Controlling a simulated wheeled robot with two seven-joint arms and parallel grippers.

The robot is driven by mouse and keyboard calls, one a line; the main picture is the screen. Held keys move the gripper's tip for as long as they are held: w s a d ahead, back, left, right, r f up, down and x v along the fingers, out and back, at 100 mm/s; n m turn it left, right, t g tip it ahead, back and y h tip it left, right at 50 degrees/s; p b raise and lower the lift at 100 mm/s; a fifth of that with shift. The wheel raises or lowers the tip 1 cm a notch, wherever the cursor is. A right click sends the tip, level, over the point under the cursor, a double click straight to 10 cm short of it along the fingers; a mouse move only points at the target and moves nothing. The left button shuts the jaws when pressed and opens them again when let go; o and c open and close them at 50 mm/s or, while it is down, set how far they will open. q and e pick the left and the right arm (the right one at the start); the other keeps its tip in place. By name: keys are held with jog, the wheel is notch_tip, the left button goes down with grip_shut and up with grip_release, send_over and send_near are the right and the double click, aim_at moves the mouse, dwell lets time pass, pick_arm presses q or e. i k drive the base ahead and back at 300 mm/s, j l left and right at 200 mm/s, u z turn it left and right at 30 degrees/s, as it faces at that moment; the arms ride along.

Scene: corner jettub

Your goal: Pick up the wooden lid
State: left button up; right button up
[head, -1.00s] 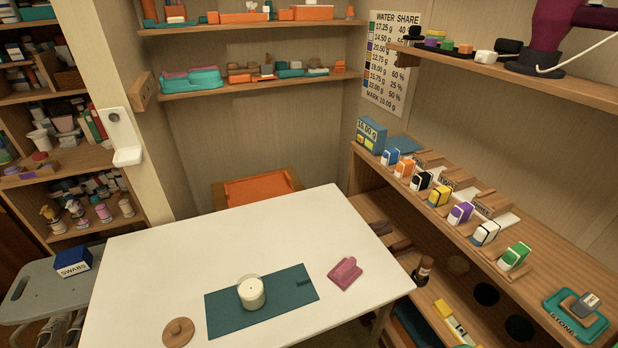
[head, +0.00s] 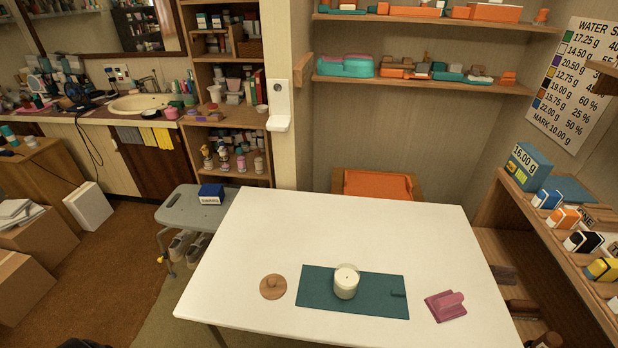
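The wooden lid (head: 273,287) is a round brown disc with a small knob on top. It lies flat on the white table (head: 240,235), near its front edge and left of the teal mat (head: 321,298). A white candle in a glass jar (head: 346,283) stands on the mat, its top uncovered. Neither of my grippers shows in the head view.
A pink block with a handle (head: 446,305) lies right of the mat. A grey stool (head: 183,212) with a blue box (head: 211,194) stands beyond the table's left side. Shelves line the right. The table's back half is bare, and brown floor (head: 110,260) is open at left.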

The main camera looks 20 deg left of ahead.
aim_at(273, 286)
jog(key=j+u, duration=0.1)
jog(key=u, duration=0.95)
